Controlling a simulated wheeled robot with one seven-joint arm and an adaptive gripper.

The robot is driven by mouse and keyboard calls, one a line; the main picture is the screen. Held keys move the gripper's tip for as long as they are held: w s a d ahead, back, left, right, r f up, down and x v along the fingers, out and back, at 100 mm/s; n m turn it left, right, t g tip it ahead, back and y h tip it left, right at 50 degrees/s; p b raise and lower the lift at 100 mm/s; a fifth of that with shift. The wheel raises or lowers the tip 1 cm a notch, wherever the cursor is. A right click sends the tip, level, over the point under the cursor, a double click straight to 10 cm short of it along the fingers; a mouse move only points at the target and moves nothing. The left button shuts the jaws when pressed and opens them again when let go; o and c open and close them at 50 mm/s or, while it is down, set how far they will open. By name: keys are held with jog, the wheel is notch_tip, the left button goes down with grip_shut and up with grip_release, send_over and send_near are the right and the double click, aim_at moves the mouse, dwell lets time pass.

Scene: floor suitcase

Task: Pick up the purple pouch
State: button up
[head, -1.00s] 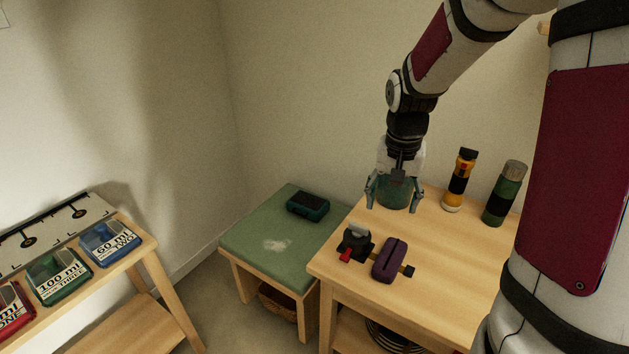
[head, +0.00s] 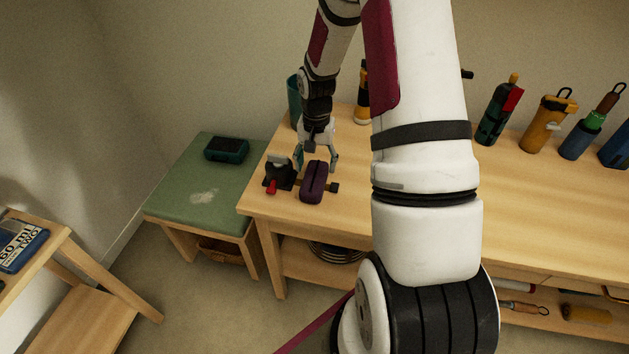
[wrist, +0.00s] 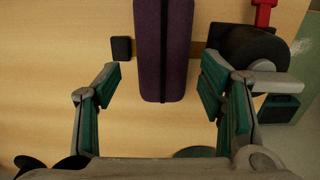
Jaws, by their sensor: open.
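The purple pouch (head: 313,181) lies on the wooden table near its left end, with a dark strap end sticking out to its right. In the wrist view the pouch (wrist: 163,55) runs from the top edge down to between the fingertips. My gripper (head: 317,165) is open and empty just behind and above the pouch. In the wrist view my gripper (wrist: 157,85) has one finger on each side of the pouch's near end, with gaps on both sides. How far the fingertips are above the table is hard to tell.
A black clamp-like item with a red handle (head: 278,174) stands close left of the pouch. A green cup (head: 294,100) and an orange-black bottle (head: 361,100) stand behind. A green-topped stool (head: 175,184) holds a dark teal box (head: 227,149). Several bottles stand at the right back.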

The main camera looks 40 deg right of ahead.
aim_at(315, 174)
jog(key=shift+w+f, duration=0.15)
jog(key=shift+f, duration=1.25)
jog(key=shift+w+f, duration=0.15)
jog(key=shift+f, duration=1.2)
jog(key=c, duration=1)
